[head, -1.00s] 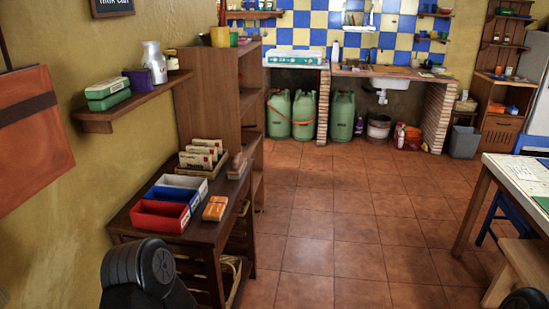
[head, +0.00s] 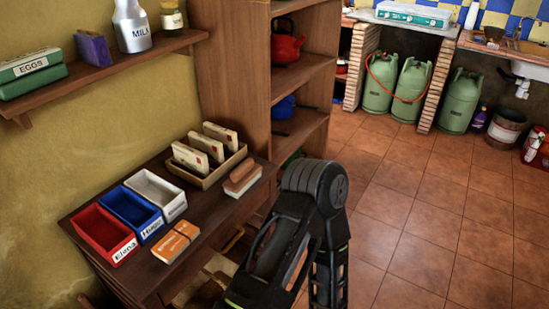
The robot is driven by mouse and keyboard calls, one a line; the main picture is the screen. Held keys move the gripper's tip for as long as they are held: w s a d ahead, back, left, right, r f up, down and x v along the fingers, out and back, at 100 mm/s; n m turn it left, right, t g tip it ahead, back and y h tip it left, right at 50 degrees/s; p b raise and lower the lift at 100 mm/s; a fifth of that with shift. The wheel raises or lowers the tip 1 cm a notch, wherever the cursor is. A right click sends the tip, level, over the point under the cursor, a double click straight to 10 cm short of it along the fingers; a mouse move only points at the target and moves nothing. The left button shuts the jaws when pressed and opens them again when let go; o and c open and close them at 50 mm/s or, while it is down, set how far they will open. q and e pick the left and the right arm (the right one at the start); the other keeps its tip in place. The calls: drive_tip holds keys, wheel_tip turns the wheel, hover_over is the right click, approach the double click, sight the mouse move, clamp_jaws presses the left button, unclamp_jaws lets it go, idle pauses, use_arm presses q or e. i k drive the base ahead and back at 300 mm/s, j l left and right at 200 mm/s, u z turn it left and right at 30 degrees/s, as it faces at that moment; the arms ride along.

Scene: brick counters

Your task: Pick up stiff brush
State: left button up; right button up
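A block with a reddish-brown top and a pale underside, which looks like the stiff brush (head: 243,177), lies on the dark wooden side table near its right edge. It lies to the right of a tray of envelopes. One black link of my arm rises from the bottom middle, to the right of the table and below the brush in the picture. No fingertips show, so neither gripper is in view. Nothing covers the brush.
Red (head: 103,234), blue (head: 130,211) and white (head: 157,193) bins stand on the table (head: 195,261), beside an orange bundle (head: 175,242). The envelope tray (head: 208,165) is behind them. A wooden shelf unit (head: 235,75) stands behind the table. Tiled floor (head: 440,215) is clear at right.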

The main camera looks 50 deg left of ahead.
sight(246, 174)
drive_tip(key=i+l+u, duration=0.1)
drive_tip(key=i+u, duration=0.35)
drive_tip(key=i+l+u, duration=0.2)
drive_tip(key=i+u, duration=0.15)
drive_tip(key=u, duration=0.15)
drive_tip(key=i+l+u, duration=0.65)
drive_tip(key=l+u, duration=0.15)
drive_tip(key=u, duration=0.15)
drive_tip(key=i+l+u, duration=0.15)
drive_tip(key=l+u, duration=0.3)
drive_tip(key=l, duration=0.15)
drive_tip(key=i+l+u, duration=0.1)
drive_tip(key=l+u, duration=0.4)
